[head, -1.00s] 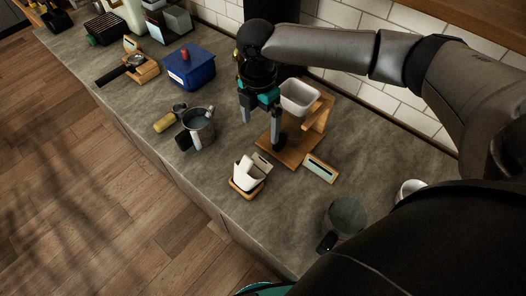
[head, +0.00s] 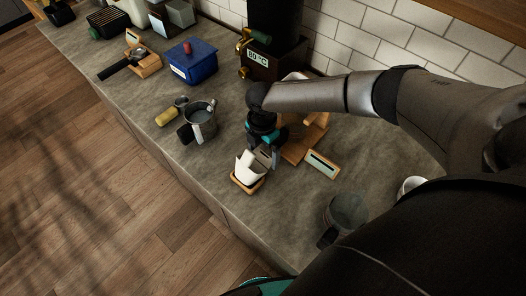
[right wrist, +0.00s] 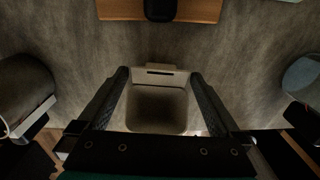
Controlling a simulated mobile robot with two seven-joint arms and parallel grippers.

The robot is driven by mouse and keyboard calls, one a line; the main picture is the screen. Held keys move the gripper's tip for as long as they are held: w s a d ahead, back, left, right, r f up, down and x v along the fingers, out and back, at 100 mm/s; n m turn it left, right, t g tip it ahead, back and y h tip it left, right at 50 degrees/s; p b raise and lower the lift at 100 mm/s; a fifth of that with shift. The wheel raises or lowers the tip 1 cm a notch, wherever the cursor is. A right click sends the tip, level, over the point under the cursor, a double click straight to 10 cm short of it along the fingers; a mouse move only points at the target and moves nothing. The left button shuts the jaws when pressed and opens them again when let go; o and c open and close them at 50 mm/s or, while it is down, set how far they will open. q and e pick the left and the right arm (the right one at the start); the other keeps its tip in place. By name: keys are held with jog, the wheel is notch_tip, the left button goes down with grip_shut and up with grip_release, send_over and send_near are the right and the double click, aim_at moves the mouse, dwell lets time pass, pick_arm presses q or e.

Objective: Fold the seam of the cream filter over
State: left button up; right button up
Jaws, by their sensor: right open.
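The cream filter (head: 245,169) stands in a small wooden holder (head: 247,187) near the counter's front edge. In the right wrist view the filter (right wrist: 157,106) looks like a pale, open-mouthed pocket. A flat tab with a dark slot (right wrist: 160,75) sits at its far edge. My right gripper (head: 266,155) is just above and beside the filter. In the right wrist view the open fingers (right wrist: 159,78) are either side of the filter's mouth. I cannot tell whether they touch it. My left gripper is not in view.
A wooden stand (head: 298,150) and a small wooden-framed display (head: 322,163) lie right of the filter. A metal jug (head: 200,119) stands to the left, and a glass jug (head: 346,212) to the right. The counter front edge is close.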

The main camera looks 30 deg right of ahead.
jog(key=c, duration=1.1)
jog(key=shift+s+a+r+t+h+p, duration=0.15)
jog(key=shift+a+r+t+h+p, duration=0.15)
jog(key=shift+h+p, duration=0.8)
jog(key=shift+a+h+p, duration=0.25)
jog(key=shift+h+p, duration=0.15)
jog(key=shift+p, duration=0.35)
jog(key=shift+s+a+f+t+h+p, duration=0.15)
jog(key=shift+t+h, duration=0.15)
jog(key=shift+h, duration=0.2)
jog(key=shift+a+r+t+h+p, duration=0.15)
jog(key=shift+t+h, duration=0.15)
jog(key=shift+h, duration=0.2)
jog(key=shift+a+f+h, duration=0.1)
jog(key=shift+f+h, duration=0.05)
jog(key=shift+h, duration=0.65)
jog(key=shift+t, duration=0.3)
